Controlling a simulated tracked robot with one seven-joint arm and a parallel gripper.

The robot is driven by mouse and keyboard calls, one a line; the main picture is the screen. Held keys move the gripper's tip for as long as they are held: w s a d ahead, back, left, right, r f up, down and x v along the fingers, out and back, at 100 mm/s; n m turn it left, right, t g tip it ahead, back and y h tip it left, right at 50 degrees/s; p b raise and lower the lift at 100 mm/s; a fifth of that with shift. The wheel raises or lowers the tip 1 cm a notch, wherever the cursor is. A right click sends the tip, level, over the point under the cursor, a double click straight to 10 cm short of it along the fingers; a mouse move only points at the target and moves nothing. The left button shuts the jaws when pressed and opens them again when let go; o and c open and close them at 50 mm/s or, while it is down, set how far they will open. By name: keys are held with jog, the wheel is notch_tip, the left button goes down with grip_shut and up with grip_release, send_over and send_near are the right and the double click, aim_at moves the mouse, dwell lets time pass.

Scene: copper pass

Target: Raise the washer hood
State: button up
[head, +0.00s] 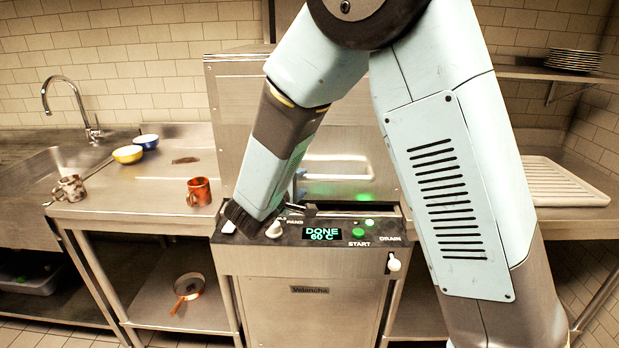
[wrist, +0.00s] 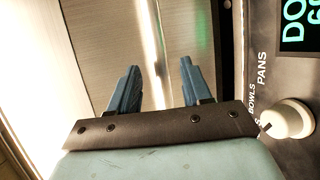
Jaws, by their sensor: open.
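The washer hood (head: 232,120) is a large brushed-steel box above the washer's control panel. It looks lowered, with its lower edge close behind the panel. A bright horizontal shape (head: 338,168) shows on its front; I cannot tell if it is a handle or a reflection. My forearm and upper arm cover much of the hood. In the wrist view my gripper (wrist: 157,82) is open, its two blue fingers apart with nothing between them. They point at a steel surface with a bright vertical streak. In the head view the fingers are mostly hidden by my arm.
The control panel (head: 290,234) reads DONE 60 C; its knob also shows in the wrist view (wrist: 288,119). A white rack (head: 560,185) lies at right.

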aim_at(309, 177)
jog(key=x, duration=0.6)
jog(key=shift+w+d+f, duration=0.15)
jog(key=shift+w, duration=0.15)
grip_shut()
dwell(0.4)
